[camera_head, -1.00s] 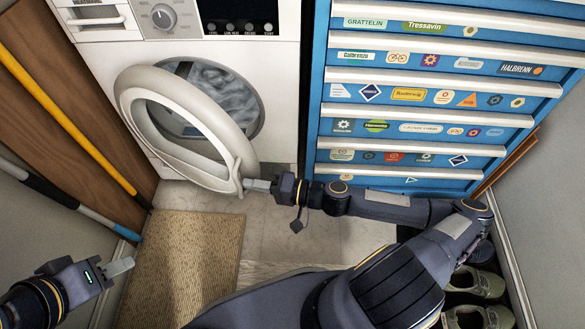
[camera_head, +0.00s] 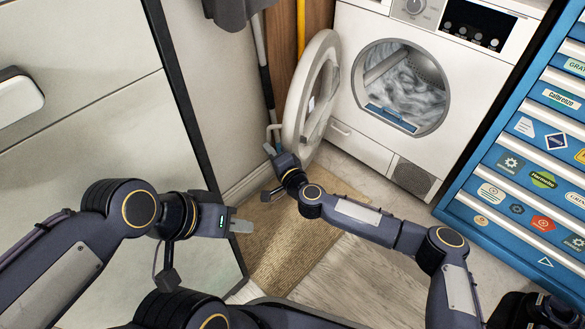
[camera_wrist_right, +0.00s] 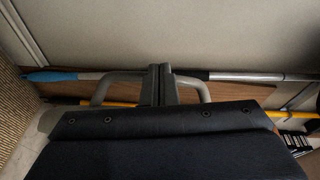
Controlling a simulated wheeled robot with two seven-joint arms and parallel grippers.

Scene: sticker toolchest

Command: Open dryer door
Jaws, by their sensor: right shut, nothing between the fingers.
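The white dryer (camera_head: 345,140) stands at the back with its round drum opening uncovered and grey laundry inside. Its round door (camera_head: 296,92) is swung wide open to the left and shows nearly edge-on.
A blue tool chest (camera_head: 476,185) with stickers stands right of the dryer. Light cabinet fronts (camera_head: 90,150) fill the left. Poles (camera_head: 261,60) lean at the wall behind the door. A woven mat (camera_head: 290,235) lies on the floor, with bare floor to its right.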

